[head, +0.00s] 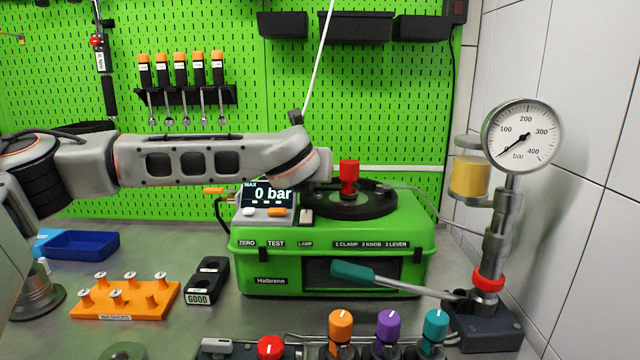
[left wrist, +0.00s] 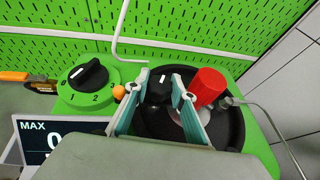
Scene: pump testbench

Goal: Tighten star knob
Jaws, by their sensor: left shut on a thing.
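The black star knob (left wrist: 159,90) stands on the round black plate (left wrist: 222,122) of the green pump bench (head: 330,245). In the left wrist view, my left gripper (left wrist: 160,80) has one finger on each side of the knob and is shut on it. In the head view, my left arm reaches in from the left to the bench top, and the fingers and knob cannot be made out there. A red upright handle (head: 349,178) stands close to the right finger; it also shows in the left wrist view (left wrist: 208,86). My right gripper is not in view.
A display (head: 269,194) reads 0 bar, and the gauge (head: 523,137) needle points near 0. A teal-handled lever (head: 365,274) crosses the bench front. A black selector knob (left wrist: 88,74) is left of the gripper. Coloured knobs (head: 388,326) stand in front.

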